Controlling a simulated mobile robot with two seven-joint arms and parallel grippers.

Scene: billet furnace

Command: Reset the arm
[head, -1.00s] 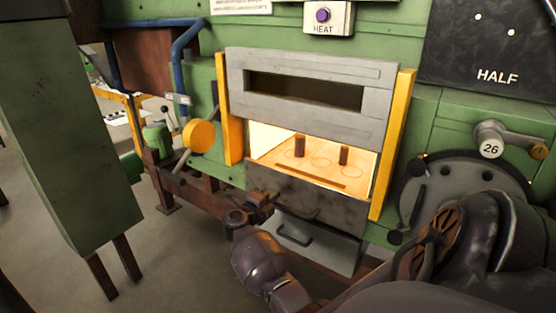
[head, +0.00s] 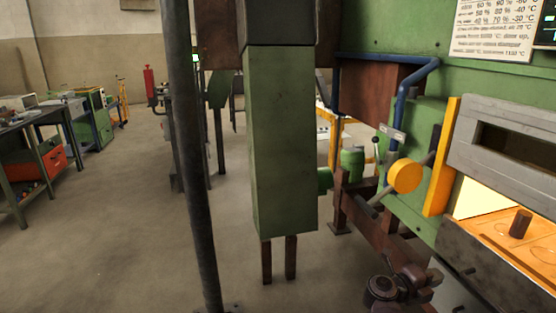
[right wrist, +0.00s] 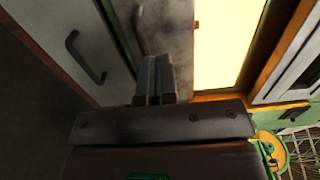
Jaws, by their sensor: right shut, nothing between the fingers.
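My right gripper (head: 432,276) is at the lower right of the head view, in front of the furnace's lower grey panel (head: 485,262). In the right wrist view its two fingers (right wrist: 155,72) are together, with nothing between them. The dark panel and a grey panel with a handle (right wrist: 85,58) lie beyond the fingertips. I cannot tell whether the gripper touches anything. The rest of the right arm is mostly out of frame. My left gripper is not in view.
A green box column (head: 280,150) and a dark pole (head: 193,150) stand mid-view. Open floor lies left.

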